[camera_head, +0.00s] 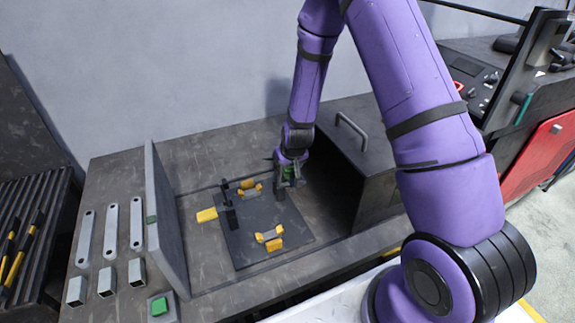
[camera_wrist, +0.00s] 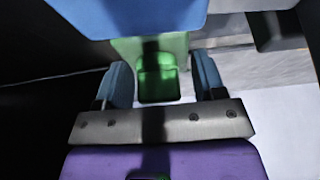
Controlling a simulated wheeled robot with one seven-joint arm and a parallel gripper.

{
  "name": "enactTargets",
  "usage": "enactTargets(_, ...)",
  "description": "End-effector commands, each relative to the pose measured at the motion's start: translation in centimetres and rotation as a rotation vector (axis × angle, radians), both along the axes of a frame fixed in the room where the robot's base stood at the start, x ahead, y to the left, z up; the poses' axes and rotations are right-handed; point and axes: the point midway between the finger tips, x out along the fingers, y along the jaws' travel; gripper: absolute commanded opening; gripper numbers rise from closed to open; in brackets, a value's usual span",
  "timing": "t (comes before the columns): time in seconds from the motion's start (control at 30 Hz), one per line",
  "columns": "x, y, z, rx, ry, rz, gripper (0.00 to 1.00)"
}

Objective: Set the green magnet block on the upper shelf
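In the wrist view the green block (camera_wrist: 158,76) lies between the two blue-grey fingers of my gripper (camera_wrist: 163,82). A narrow gap seems to show beside the right finger; contact on the left is unclear. I cannot tell whether the fingers press on the block. The block's underside and what it rests on, if anything, are hidden. I cannot make out an upper shelf with certainty.
The fixture plate (camera_head: 243,247) carries yellow clamps (camera_head: 270,236). A grey panel (camera_head: 165,225) stands at left, with several metal brackets (camera_head: 110,230) beyond it. A dark box with a handle (camera_head: 362,150) stands close right of my gripper. A green-topped button (camera_head: 159,306) sits in front.

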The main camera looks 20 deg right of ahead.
Motion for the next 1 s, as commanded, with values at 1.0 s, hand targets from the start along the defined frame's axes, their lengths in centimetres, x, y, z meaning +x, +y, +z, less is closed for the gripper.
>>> enactTargets(1.0,-3.1,0.0,8.0,0.0,-0.004,0.001,0.82)
